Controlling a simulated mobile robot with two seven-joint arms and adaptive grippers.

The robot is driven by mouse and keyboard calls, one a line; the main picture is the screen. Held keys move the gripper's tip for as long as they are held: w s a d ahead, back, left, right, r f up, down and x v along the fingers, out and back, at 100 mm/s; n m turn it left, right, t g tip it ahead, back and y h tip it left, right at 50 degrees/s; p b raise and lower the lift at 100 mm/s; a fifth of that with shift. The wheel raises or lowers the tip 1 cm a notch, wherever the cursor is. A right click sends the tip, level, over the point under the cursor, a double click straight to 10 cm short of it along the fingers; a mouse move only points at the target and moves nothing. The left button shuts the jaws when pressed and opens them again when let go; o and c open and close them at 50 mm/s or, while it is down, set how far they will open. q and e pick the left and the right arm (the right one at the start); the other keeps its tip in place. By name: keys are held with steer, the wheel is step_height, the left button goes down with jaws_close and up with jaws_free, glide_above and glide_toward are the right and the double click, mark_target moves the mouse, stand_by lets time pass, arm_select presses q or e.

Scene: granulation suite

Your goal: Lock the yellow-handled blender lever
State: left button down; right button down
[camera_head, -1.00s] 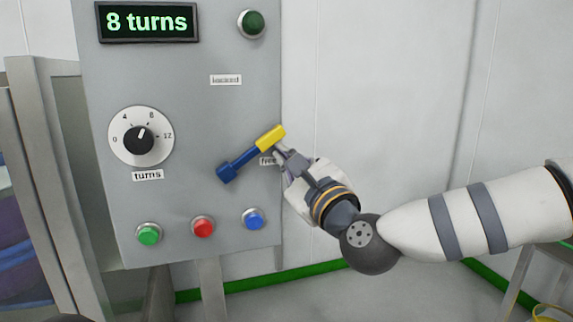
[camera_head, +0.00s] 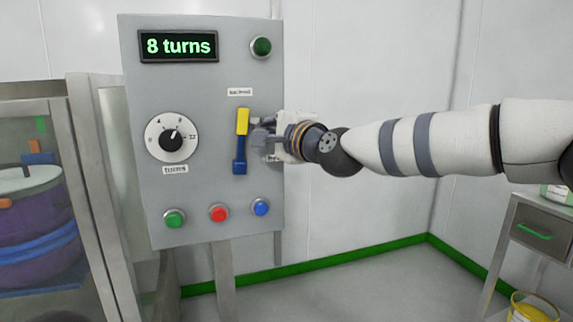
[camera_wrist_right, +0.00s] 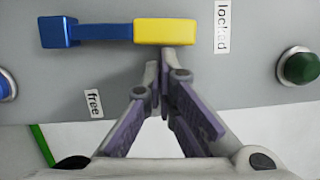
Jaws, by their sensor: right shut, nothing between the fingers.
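The blender lever has a blue arm (camera_head: 240,160) and a yellow handle (camera_head: 242,121). In the head view it stands nearly upright on the grey panel, handle up, below the "locked" label (camera_head: 240,92). My right gripper (camera_head: 258,134) is shut and empty, at the right side of the yellow handle. In the right wrist view the fingertips (camera_wrist_right: 163,68) are at the handle's edge (camera_wrist_right: 165,31), close to or touching it. The "locked" label (camera_wrist_right: 222,27) lies just beyond the handle's end; the "free" label (camera_wrist_right: 93,104) is near the blue arm. My left gripper is not in view.
The panel (camera_head: 205,100) carries a display reading "8 turns" (camera_head: 178,46), a turns dial (camera_head: 172,138), a dark green lamp or button (camera_head: 261,47) and green, red and blue buttons (camera_head: 218,212) below. A drum (camera_head: 35,225) stands at left. A cabinet (camera_head: 540,230) stands at right.

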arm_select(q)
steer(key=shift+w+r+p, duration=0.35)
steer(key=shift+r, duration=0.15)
arm_select(e)
steer(key=shift+s+a+r+n, duration=0.1)
steer(key=shift+a+r+n, duration=0.3)
steer(key=shift+a+n, duration=0.25)
steer(key=shift+f, duration=0.1)
